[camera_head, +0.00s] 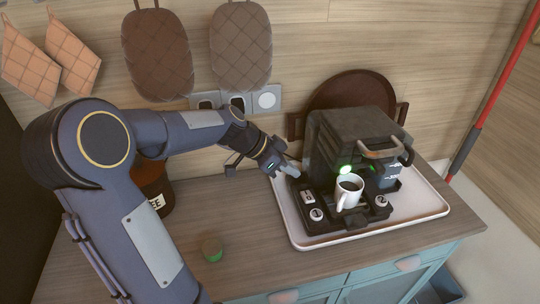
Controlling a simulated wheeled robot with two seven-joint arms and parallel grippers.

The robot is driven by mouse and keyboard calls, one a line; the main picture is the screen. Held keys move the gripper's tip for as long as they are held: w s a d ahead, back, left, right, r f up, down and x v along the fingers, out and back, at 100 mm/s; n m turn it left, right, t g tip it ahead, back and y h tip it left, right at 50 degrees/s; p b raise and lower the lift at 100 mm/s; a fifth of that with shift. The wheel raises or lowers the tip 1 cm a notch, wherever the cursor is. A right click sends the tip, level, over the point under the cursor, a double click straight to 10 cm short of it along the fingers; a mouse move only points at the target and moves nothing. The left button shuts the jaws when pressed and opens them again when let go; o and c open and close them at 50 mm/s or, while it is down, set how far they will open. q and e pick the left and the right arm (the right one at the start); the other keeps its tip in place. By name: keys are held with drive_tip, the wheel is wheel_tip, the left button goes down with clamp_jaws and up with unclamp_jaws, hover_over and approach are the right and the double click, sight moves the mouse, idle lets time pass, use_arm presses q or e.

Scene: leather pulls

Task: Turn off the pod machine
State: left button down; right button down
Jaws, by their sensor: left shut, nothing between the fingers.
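The pod machine (333,140) is a dark boxy machine standing on a white tray (429,206). A green light (345,169) glows on its front. A white mug (348,194) with dark liquid stands on the low black part in front of the machine. My left gripper (290,170) reaches in from the left, with its shut fingertips close to the left side of the machine. I cannot tell whether the fingertips touch it. Nothing is between the fingers. My right gripper is not in view.
Wall sockets (237,101) sit behind my left arm. A dark round board (352,88) leans behind the machine. Oven mitts hang above.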

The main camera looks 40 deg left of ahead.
use_arm(q)
drive_tip(key=v, duration=0.6)
drive_tip(key=shift+r+b, duration=0.2)
drive_tip(key=shift+b, duration=0.1)
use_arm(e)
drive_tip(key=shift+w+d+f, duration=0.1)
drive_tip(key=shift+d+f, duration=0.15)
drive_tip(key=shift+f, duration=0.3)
use_arm(q)
drive_tip(key=d+b, duration=0.1)
drive_tip(key=b, duration=0.2)
drive_tip(key=shift+s+d+r+h, duration=0.1)
drive_tip(key=shift+r+h, duration=0.05)
drive_tip(key=shift+h, duration=0.25)
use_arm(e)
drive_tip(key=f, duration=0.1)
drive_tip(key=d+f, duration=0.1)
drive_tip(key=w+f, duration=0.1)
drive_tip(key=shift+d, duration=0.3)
use_arm(q)
drive_tip(key=shift+g, duration=0.3)
